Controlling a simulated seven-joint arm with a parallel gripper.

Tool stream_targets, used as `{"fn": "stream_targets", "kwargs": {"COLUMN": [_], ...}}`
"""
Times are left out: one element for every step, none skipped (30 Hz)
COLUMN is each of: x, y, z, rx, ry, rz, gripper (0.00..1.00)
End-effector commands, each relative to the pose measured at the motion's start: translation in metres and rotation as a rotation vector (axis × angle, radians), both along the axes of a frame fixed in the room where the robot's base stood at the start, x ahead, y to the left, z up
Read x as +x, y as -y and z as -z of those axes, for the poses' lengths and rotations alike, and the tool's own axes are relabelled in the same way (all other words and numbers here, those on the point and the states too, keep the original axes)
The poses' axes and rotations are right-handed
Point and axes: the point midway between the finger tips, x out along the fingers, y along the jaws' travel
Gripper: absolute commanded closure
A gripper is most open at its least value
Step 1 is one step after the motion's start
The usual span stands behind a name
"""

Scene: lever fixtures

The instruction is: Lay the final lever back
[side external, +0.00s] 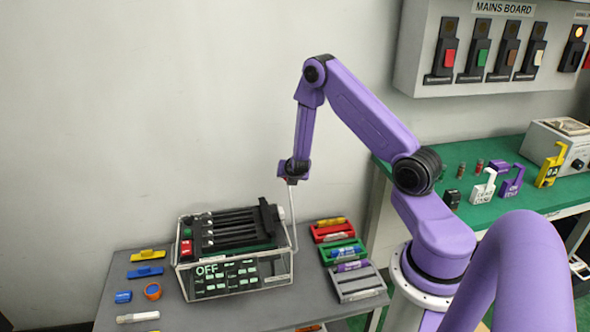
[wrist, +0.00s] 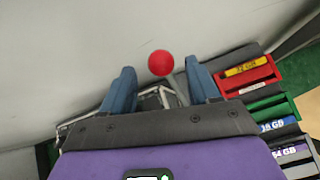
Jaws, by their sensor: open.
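The lever shows in the wrist view as a red ball knob (wrist: 161,63) on a grey shaft (wrist: 179,92). In the side view its thin pale shaft (side external: 293,215) stands nearly upright at the right end of the clear-sided switch box (side external: 222,284). The box front reads OFF, and several long dark bars (side external: 232,228) lie across its top. My gripper (wrist: 160,66) is open, its blue fingers on either side of the knob in the picture; contact cannot be told. In the side view my gripper (side external: 291,176) is at the shaft's top, and the knob is mostly hidden.
Red (side external: 331,230), green (side external: 343,252) and grey (side external: 357,283) trays holding labelled pieces stand right of the box. Yellow (side external: 148,255) and blue (side external: 145,272) parts and an orange ring (side external: 152,291) lie left of it. A green bench (side external: 465,160) stands behind at right.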

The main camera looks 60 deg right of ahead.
Motion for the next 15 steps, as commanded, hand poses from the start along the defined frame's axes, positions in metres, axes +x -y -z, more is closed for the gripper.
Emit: {"fn": "stream_targets", "kwargs": {"x": [-0.005, -0.008, -0.012, -0.015, -0.018, -0.022, -0.025, -0.027, -0.031, -0.035, -0.037, -0.041, -0.043, -0.046, -0.049], "y": [-0.006, -0.009, -0.014, -0.016, -0.019, -0.024, -0.027, -0.030, -0.034, -0.037, -0.040, -0.044, -0.047, -0.049, -0.052], "z": [-0.007, -0.011, -0.016, -0.020, -0.024, -0.029, -0.033, -0.036, -0.041, -0.045, -0.049, -0.053, -0.056, -0.059, -0.063], "rx": [-0.001, -0.001, 0.000, 0.000, 0.000, 0.000, 0.000, -0.001, -0.001, -0.001, -0.001, -0.001, -0.002, -0.002, -0.001], "ry": [0.001, 0.002, 0.002, 0.002, 0.002, 0.002, 0.002, 0.003, 0.003, 0.002, 0.004, 0.004, 0.004, 0.004, 0.003], "rz": [-0.002, -0.003, -0.001, -0.001, -0.001, -0.001, -0.002, -0.002, -0.002, -0.002, -0.002, -0.001, -0.002, -0.002, 0.000], "gripper": [0.39, 0.39, 0.39, 0.39, 0.39, 0.39, 0.39, 0.39, 0.39, 0.39, 0.39, 0.39, 0.39, 0.39, 0.39]}}
